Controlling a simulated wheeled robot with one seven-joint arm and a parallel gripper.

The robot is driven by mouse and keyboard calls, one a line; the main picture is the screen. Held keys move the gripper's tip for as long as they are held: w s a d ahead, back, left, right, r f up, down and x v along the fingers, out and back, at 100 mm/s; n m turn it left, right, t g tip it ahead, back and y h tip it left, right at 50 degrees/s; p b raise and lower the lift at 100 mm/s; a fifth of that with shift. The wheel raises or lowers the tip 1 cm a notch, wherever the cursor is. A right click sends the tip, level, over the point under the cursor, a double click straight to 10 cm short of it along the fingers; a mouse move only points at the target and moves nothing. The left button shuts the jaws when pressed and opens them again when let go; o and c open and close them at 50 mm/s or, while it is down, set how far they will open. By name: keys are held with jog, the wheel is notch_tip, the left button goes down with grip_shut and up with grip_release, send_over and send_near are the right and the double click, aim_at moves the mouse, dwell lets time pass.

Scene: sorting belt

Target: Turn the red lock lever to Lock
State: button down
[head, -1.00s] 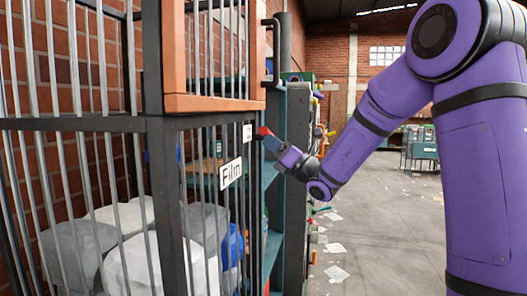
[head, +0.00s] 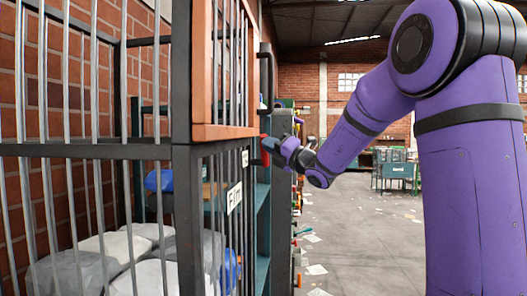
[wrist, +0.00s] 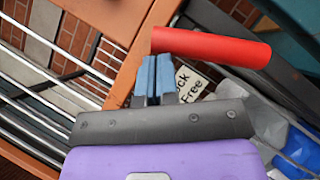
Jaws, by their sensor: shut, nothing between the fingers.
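The red lock lever (wrist: 212,46) is a smooth red bar lying across the upper middle of the wrist view. In the head view it is a small upright red strip (head: 264,150) at the cage door's right edge. My gripper (wrist: 153,62) has its blue-padded fingers together, with nothing between them. Its tips are close to the lever's left end; I cannot tell if they touch. In the head view my gripper (head: 272,146) is right beside the lever. A white label (wrist: 193,84) reading "ck" and "Free" is partly hidden behind the fingers.
The barred cage has an orange-framed upper door (head: 224,132) with a dark handle (head: 266,75). A "Film" sign (head: 234,197) hangs below. Wrapped bales (head: 70,270) lie inside. Teal shelving stands just beyond. The floor (head: 370,240) to the right is open, with scattered papers.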

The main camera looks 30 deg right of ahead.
jog(key=shift+w+d+r+m+g+h, duration=0.15)
jog(key=shift+w+d+r+m+h, duration=0.25)
jog(key=shift+m, duration=0.35)
jog(key=shift+w+d+r+m+g+h, duration=0.25)
jog(key=shift+w+m+h, duration=0.2)
jog(key=shift+m, duration=0.35)
jog(key=shift+w+d+r+m+g+h, duration=0.1)
jog(key=shift+w+d+r+m+h, duration=0.25)
jog(key=shift+m, duration=0.4)
jog(key=shift+w+r, duration=0.1)
jog(key=shift+a, duration=0.1)
